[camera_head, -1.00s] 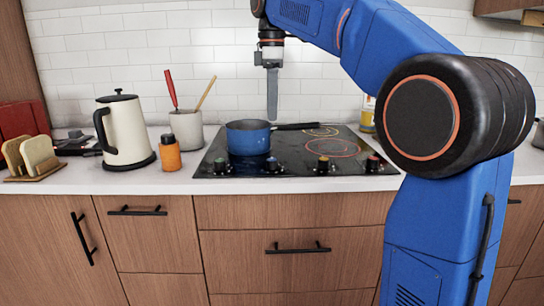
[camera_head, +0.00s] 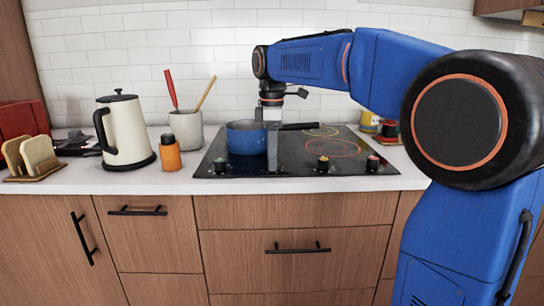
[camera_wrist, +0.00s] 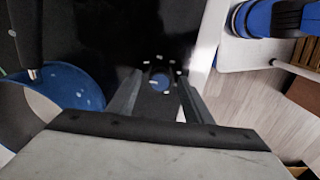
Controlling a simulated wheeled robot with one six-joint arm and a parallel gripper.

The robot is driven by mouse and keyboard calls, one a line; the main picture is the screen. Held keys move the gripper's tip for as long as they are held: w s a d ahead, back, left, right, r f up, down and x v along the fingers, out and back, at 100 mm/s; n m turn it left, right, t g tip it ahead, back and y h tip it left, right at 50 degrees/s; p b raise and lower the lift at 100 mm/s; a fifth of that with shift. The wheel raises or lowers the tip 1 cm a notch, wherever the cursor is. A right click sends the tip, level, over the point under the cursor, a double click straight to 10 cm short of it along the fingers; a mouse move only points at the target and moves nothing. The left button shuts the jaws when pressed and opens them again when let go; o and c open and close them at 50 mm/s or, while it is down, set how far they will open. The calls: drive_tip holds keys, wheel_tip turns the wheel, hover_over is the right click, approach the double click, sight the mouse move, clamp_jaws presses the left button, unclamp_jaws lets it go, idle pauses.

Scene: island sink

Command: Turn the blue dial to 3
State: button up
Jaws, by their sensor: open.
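The blue dial (camera_wrist: 160,83) shows in the wrist view as a round blue cap on the black cooktop, with small white marks around it. Its setting is too small to read. My gripper (camera_wrist: 158,88) is open, with one finger to each side of the dial in that view. I cannot tell how far above the dial the fingertips are. In the head view my gripper (camera_head: 272,150) points straight down over the front of the cooktop (camera_head: 300,170) and hides the blue dial.
A blue pot (camera_head: 245,140) stands close to the left of my gripper, its dark handle (camera_head: 300,126) reaching right behind it. A kettle (camera_head: 126,135) and orange bottle (camera_head: 170,155) stand left.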

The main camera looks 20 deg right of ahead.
drive_tip(key=c, duration=1.1)
drive_tip(key=shift+o, duration=0.2)
drive_tip(key=shift+m, duration=0.3)
drive_tip(key=m, duration=0.9)
drive_tip(key=shift+m, duration=0.4)
drive_tip(key=m, duration=1.3)
drive_tip(key=shift+m, duration=0.3)
